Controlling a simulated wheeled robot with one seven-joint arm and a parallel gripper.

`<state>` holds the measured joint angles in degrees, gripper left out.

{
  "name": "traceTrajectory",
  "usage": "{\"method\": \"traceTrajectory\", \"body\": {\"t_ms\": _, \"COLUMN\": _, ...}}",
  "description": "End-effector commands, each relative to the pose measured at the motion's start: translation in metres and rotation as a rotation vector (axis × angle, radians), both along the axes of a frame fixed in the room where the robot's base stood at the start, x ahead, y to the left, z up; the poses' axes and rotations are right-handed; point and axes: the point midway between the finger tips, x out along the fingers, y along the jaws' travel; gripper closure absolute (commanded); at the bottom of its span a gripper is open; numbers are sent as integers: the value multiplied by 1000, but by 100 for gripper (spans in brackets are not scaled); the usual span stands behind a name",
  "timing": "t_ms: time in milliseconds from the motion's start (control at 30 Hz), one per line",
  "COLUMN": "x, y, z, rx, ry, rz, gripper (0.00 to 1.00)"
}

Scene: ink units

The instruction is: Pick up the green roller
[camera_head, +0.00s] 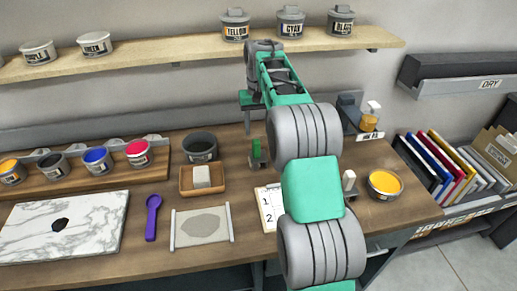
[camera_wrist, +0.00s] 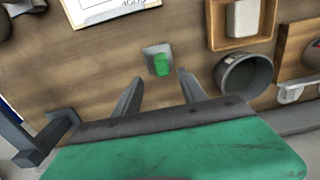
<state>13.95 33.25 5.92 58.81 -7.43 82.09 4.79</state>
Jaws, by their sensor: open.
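The green roller (camera_wrist: 161,64) stands on the wooden bench on a small grey base, seen from above in the wrist view. In the head view the green roller (camera_head: 256,148) shows upright just left of my arm, partly close to it. My gripper (camera_wrist: 160,77) is open and empty, pointing down over the bench. In the wrist view the roller appears between and just beyond the two fingertips, with no contact visible. In the head view my gripper (camera_head: 247,124) is small and partly hidden, above the roller.
A dark grey pot (camera_head: 201,146) and a wooden tray (camera_head: 203,189) with a white block stand left of the roller. A numbered sheet (camera_head: 268,208) lies in front. A yellow ink bowl (camera_head: 384,184) is to the right. A shelf (camera_head: 180,50) with tins runs above.

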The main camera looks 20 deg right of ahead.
Motion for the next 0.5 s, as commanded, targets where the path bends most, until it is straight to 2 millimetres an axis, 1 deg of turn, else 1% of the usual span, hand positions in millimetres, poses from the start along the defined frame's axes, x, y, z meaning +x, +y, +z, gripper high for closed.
{"method": "traceTrajectory", "body": {"t_ms": 33, "x": -1, "y": 1, "z": -8, "rx": 1, "ry": 3, "rz": 0, "gripper": 51}}
{"method": "traceTrajectory", "body": {"t_ms": 167, "x": -2, "y": 2, "z": -25, "rx": 1, "ry": 3, "rz": -1, "gripper": 51}}
{"method": "traceTrajectory", "body": {"t_ms": 333, "x": -3, "y": 5, "z": -55, "rx": 1, "ry": 3, "rz": -3, "gripper": 51}}
{"method": "traceTrajectory", "body": {"t_ms": 400, "x": -3, "y": 5, "z": -64, "rx": -1, "ry": 1, "rz": -3, "gripper": 51}}
{"method": "traceTrajectory", "body": {"t_ms": 500, "x": -3, "y": 5, "z": -68, "rx": -1, "ry": -1, "rz": -3, "gripper": 51}}
